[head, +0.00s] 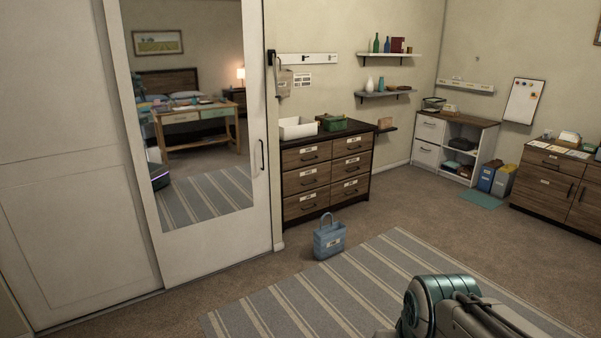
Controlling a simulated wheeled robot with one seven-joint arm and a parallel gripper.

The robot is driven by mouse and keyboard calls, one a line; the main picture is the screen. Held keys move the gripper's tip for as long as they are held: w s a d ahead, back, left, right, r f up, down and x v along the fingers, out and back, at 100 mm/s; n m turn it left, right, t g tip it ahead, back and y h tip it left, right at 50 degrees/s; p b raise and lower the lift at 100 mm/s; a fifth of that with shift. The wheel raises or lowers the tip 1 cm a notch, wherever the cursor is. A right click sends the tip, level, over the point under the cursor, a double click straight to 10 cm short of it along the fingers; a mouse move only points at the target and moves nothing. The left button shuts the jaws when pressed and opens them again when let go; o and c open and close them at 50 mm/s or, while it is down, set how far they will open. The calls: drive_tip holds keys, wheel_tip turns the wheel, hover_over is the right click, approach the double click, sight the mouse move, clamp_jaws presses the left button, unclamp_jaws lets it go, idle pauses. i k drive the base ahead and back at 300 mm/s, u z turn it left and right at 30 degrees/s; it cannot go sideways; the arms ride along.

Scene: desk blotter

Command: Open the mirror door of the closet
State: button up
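The mirror door (198,246) of the closet stands at the left in the head view. It is a white sliding panel with a tall mirror that reflects a bed, a desk and a lamp. A dark vertical handle (263,155) sits near its right edge. The door's right edge meets the wall beside the dresser. A plain white closet panel (75,190) lies to its left. Part of my arm shows at the bottom right, well apart from the door. My gripper is not in view.
A blue bag (330,238) stands on the carpet right of the door, before a brown dresser (306,178). A striped rug (300,304) covers the floor in front. A white shelf unit (433,140) and a wooden cabinet (545,178) stand further right. Carpet before the door is clear.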

sight(190, 74)
drive_tip(key=u, duration=0.05)
drive_tip(key=i, duration=1.85)
drive_tip(key=u, duration=0.45)
drive_tip(key=i, duration=1.65)
drive_tip(key=u, duration=0.55)
drive_tip(key=i, duration=0.65)
drive_tip(key=u, duration=0.05)
